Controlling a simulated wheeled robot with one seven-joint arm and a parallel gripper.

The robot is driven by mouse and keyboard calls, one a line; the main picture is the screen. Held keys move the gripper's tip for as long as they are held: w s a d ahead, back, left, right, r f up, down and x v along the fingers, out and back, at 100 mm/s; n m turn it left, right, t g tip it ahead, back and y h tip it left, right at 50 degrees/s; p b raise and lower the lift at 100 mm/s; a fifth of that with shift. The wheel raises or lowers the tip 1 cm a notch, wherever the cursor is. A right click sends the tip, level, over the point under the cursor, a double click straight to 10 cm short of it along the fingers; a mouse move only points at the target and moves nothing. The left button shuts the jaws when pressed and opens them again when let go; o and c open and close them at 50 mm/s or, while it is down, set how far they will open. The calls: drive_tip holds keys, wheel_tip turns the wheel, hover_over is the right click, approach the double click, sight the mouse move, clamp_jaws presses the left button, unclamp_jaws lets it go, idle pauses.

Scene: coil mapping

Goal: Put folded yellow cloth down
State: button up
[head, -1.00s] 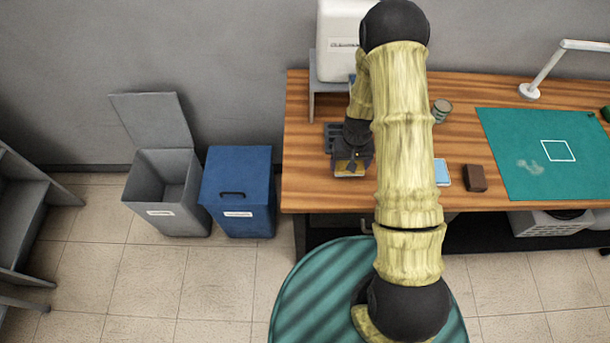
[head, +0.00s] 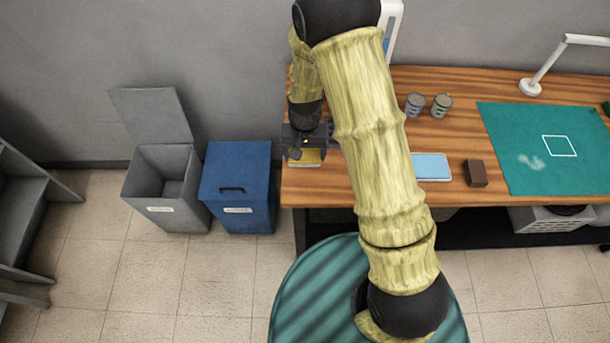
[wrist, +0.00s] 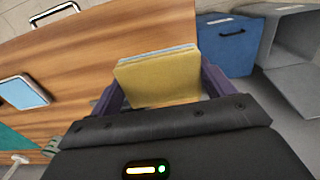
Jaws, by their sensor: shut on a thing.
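The folded yellow cloth (wrist: 158,78) is between the two fingers of my gripper (wrist: 160,92) in the wrist view, with a pale blue-grey layer along its far edge. In the head view the cloth (head: 306,157) shows as a small yellow patch below my gripper (head: 304,150), over the left end of the wooden table (head: 330,187). My gripper is shut on the cloth. I cannot tell whether the cloth touches the table top. My arm hides part of the table behind it.
A blue lidded bin (head: 238,190) and an open grey bin (head: 166,190) stand left of the table.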

drive_tip(key=shift+w+d, duration=0.1)
drive_tip(key=shift+w, duration=0.05)
drive_tip(key=p, duration=0.2)
hover_over(305, 177)
wheel_tip(305, 177, down, 5)
drive_tip(key=shift+f, duration=0.1)
drive_tip(key=shift+w+f, duration=0.1)
drive_tip(key=shift+f, duration=0.3)
drive_tip(key=shift+f, duration=0.55)
drive_tip(key=shift+f+p, duration=0.55)
drive_tip(key=shift+f, duration=0.95)
